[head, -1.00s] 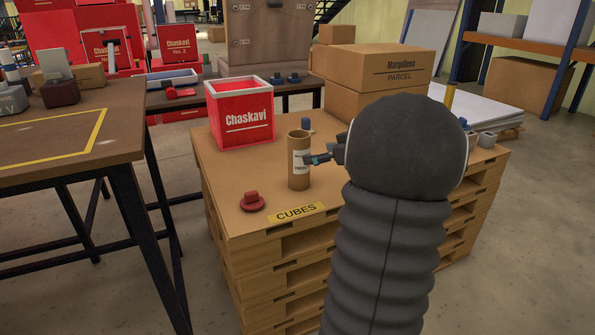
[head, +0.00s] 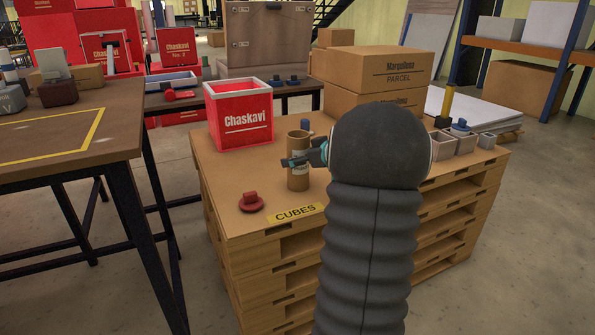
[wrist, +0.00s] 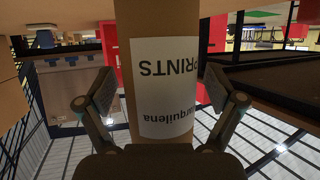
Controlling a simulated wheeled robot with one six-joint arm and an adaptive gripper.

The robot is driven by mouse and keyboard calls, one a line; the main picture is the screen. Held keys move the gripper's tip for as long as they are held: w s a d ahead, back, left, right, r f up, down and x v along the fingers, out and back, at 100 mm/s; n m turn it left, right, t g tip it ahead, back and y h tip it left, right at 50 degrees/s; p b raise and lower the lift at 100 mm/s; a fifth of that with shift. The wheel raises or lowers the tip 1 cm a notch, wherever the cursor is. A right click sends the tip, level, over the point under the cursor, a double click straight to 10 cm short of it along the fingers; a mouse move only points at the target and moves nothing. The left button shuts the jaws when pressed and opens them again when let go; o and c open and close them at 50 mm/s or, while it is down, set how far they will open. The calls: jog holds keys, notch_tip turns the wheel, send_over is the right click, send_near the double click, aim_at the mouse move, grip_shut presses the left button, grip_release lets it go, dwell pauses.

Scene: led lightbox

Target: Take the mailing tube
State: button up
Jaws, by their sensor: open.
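The mailing tube (head: 298,180) is a brown cardboard cylinder with a white label, standing upright on the pallet-stack table (head: 243,221). My gripper (head: 290,162) is at the tube's upper half, and its fingers partly cover the label in the head view. In the wrist view the tube (wrist: 124,60) fills the middle, its label reading upside down. The gripper's two fingers (wrist: 162,100) are spread, one on each side of the tube, with a visible gap at the left finger; contact at the right finger is unclear. The gripper is open.
A red Chaskavi box (head: 240,115) stands behind and left of the tube. A red knobbed piece (head: 251,202) lies to its front left, near the CUBES label (head: 297,212). Parcel boxes (head: 380,70) are stacked behind; small grey bins (head: 465,140) stand at right.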

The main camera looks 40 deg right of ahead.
jog(key=shift+r, duration=0.1)
jog(key=c, duration=1.6)
